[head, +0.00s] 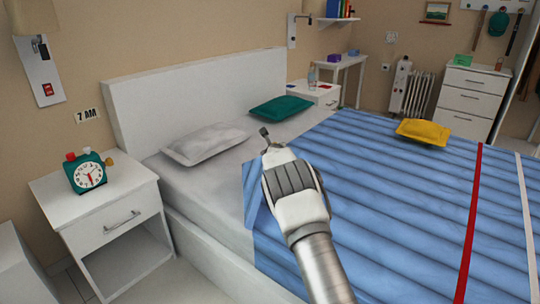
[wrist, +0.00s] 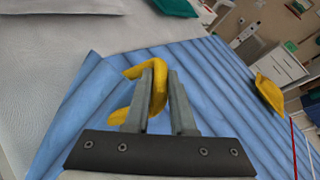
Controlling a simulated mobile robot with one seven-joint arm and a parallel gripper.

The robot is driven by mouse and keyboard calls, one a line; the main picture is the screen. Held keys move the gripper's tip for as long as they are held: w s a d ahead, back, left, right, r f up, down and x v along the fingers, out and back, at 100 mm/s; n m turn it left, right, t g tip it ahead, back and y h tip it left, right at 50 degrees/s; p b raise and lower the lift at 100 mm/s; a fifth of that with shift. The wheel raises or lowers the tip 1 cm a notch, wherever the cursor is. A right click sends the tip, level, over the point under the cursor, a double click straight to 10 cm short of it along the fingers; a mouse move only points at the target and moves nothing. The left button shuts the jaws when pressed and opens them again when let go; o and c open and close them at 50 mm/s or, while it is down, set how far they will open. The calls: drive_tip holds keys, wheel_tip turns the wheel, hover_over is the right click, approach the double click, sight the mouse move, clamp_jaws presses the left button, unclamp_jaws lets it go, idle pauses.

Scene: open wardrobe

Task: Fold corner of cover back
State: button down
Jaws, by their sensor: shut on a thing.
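The blue striped cover (head: 375,185) lies over the right part of the bed, with red and white bands to the right. Its near-left corner part (head: 251,183) shows beside my gripper (head: 265,134), which is over the bed. In the wrist view, the cover's pointed corner (wrist: 90,62) lies left of my fingers against the pale sheet (wrist: 50,60). My gripper (wrist: 163,72) is shut on a yellow loop (wrist: 131,72), which curves around the fingers over the cover. Whether the loop is fixed to the cover is hidden.
A grey pillow (head: 205,144) and a green pillow (head: 281,108) lie by the white headboard (head: 200,88). A yellow cushion (head: 423,132) rests on the cover. A nightstand (head: 110,218) with an alarm clock (head: 89,175) stands left. Bare sheet (head: 212,190) lies left of the cover.

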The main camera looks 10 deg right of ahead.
drive_tip(key=shift+d+f+b, duration=0.75)
drive_tip(key=shift+d+b, duration=0.15)
drive_tip(key=shift+b, duration=0.2)
drive_tip(key=c, duration=0.8)
unclamp_jaws()
drive_tip(key=shift+o, duration=0.2)
drive_tip(key=p+v, duration=0.1)
drive_tip(key=v, duration=1.6)
drive_tip(key=shift+s+d+r, duration=0.15)
drive_tip(key=shift+s+r, duration=0.05)
drive_tip(key=shift+r, duration=0.05)
